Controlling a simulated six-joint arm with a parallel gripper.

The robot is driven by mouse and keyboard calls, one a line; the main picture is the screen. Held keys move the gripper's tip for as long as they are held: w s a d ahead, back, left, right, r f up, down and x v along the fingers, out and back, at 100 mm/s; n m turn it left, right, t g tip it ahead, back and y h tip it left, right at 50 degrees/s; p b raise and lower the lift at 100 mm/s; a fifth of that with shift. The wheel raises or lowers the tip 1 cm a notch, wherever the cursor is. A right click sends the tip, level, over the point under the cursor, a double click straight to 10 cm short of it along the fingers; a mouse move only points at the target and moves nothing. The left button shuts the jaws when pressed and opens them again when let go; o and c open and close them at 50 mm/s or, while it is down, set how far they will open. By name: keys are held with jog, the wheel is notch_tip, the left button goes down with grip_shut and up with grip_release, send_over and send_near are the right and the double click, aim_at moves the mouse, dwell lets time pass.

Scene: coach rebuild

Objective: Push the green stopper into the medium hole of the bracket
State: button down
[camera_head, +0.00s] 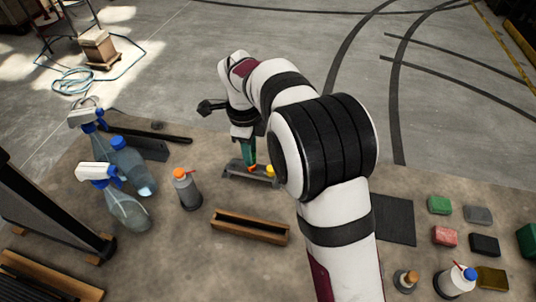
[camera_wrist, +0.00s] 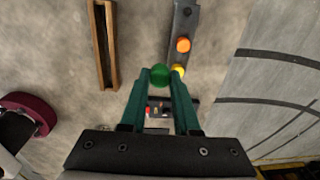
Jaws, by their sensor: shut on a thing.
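My gripper (camera_wrist: 160,78) is shut on the green stopper (camera_wrist: 160,74), whose round top shows between the green fingertips in the wrist view. The grey bracket (camera_wrist: 180,27) lies just right of the fingertips there. It bears an orange stopper (camera_wrist: 183,45) and a yellow stopper (camera_wrist: 178,70), and a dark round hole shows near its upper end. In the head view my gripper (camera_head: 248,160) points down over the bracket (camera_head: 232,169), near the yellow stopper (camera_head: 270,171). The green stopper cannot be told from the fingers there. The gap between it and the bracket is unclear.
A wooden channel (camera_head: 250,236) lies in front of the bracket. A grey bottle with an orange cap (camera_head: 187,190) stands to its left, with clear spray bottles (camera_head: 125,212) beyond. A dark mat (camera_head: 394,220) and several coloured blocks lie right. The table's far edge is behind the bracket.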

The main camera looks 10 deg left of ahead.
jog(key=w+a+f, duration=0.2)
jog(key=w+a, duration=0.3)
jog(key=a, duration=0.2)
notch_tip(320, 180, down, 6)
jog(key=shift+a+f+g, duration=0.2)
jog(key=shift+g, duration=0.1)
jog(key=shift+f, duration=0.75)
dwell(1.7)
jog(key=shift+c, duration=0.4)
grip_release()
jog(key=shift+r, duration=0.1)
